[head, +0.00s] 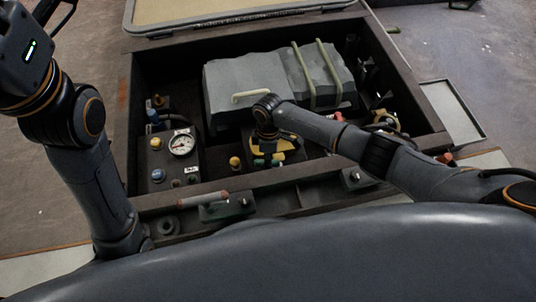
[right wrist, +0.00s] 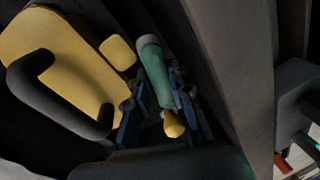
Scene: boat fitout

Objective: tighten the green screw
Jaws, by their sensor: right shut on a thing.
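The green screw (right wrist: 153,70) is a green cylinder with a grey end in the right wrist view. My right gripper (right wrist: 165,103) has its two blue-padded fingers on either side of the screw's lower part and is shut on it. A yellow rounded piece (right wrist: 173,125) shows between the fingers; I cannot tell whether it belongs to the screw. In the head view my right gripper (head: 266,160) points down into the open bay, and only bits of green show beside it. My left arm rises at the left, with its gripper out of view.
A yellow part with a black handle (right wrist: 65,65) lies close beside my right gripper. The bay holds a grey strapped block (head: 245,85) and a gauge box (head: 180,144). The bay's dark front rim (head: 285,178) stands close by. An open lid (head: 190,25) is behind.

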